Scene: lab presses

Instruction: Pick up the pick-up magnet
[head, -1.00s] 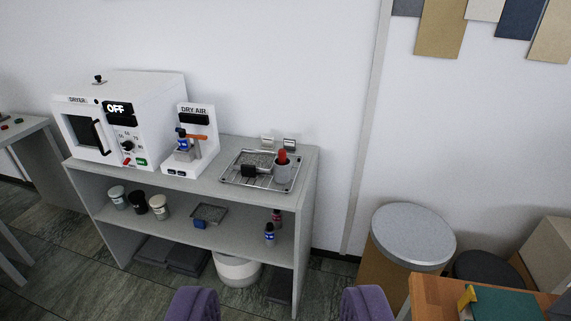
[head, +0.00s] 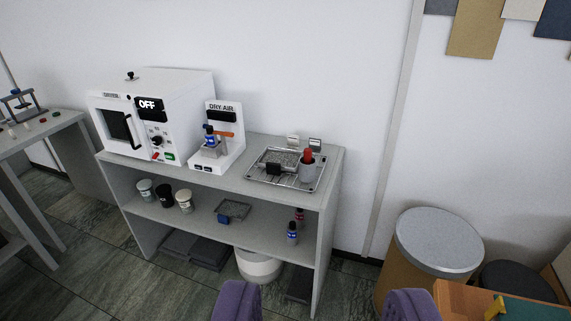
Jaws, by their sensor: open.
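I cannot tell for sure which thing is the pick-up magnet. A red-topped item (head: 307,155) stands upright in or on a grey cup (head: 307,172) at the right of a wire-rack tray (head: 262,181) on the shelf unit's top; it is too small to identify. My gripper (head: 322,303) shows as two purple fingers at the bottom edge, wide apart with nothing between them. It is well in front of the shelf unit and touches nothing that I can see.
The grey shelf unit (head: 225,178) carries a white dryer (head: 180,100) and a dry-air stand (head: 222,120). Its middle shelf holds cups, a small tray and bottles. A round drum (head: 440,240) and a wooden table (head: 465,300) stand at right, another table (head: 50,135) at left.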

